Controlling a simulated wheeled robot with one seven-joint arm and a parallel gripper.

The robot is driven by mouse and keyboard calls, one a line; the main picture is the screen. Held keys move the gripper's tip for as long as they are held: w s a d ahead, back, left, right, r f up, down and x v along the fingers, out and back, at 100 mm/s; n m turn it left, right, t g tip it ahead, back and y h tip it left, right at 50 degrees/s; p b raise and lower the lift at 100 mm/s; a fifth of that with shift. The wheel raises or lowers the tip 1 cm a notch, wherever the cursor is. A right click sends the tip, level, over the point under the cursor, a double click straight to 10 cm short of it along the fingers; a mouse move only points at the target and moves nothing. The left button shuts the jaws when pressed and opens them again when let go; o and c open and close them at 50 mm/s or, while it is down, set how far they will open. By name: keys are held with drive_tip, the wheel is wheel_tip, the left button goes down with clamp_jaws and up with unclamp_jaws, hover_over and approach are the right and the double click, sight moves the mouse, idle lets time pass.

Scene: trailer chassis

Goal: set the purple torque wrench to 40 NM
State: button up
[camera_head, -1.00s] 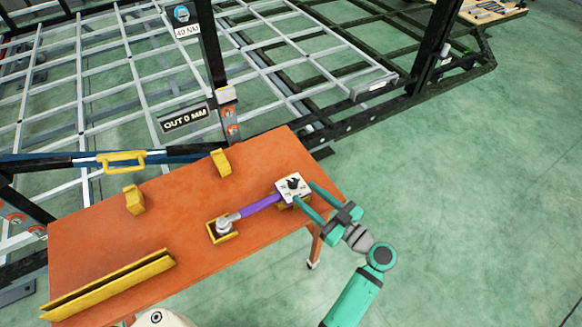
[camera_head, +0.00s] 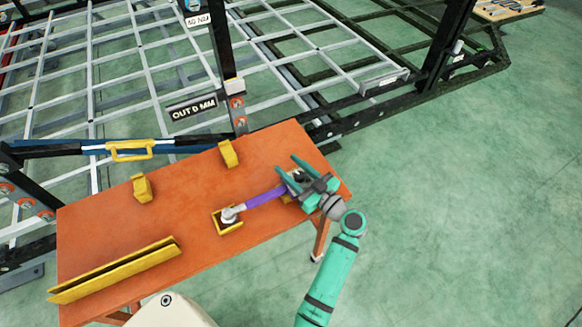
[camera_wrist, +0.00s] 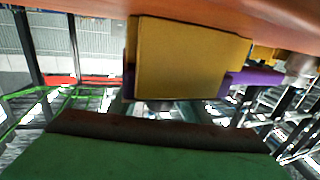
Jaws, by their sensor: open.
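The purple torque wrench (camera_head: 265,198) lies on the orange table (camera_head: 187,213), its silver head in a yellow holder (camera_head: 228,224) and its handle end at a second yellow holder near the table's right edge. The wrench's purple shaft also shows in the wrist view (camera_wrist: 253,77), beside a yellow holder block (camera_wrist: 187,60). My gripper (camera_head: 286,171) is open, its two green fingers over the handle end and largely hiding the white dial plate there. I cannot tell whether the fingers touch the dial.
Two yellow brackets (camera_head: 229,154) stand along the table's back edge, and a long yellow rail (camera_head: 116,270) lies at front left. The floor to the right is clear.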

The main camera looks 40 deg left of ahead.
drive_tip(key=shift+c, duration=0.6)
drive_tip(key=c, duration=0.9)
drive_tip(key=shift+t, duration=0.3)
drive_tip(key=shift+w+d+m+t+h, duration=0.1)
drive_tip(key=shift+w+m+t+h, duration=0.2)
drive_tip(key=shift+m+t, duration=0.55)
drive_tip(key=shift+w+d+m+t+h, duration=0.15)
drive_tip(key=shift+m+t+h, duration=0.4)
drive_tip(key=shift+t, duration=0.55)
drive_tip(key=shift+w+m+t+h, duration=0.25)
drive_tip(key=shift+m+t, duration=0.55)
drive_tip(key=shift+t, duration=0.15)
drive_tip(key=o, duration=1)
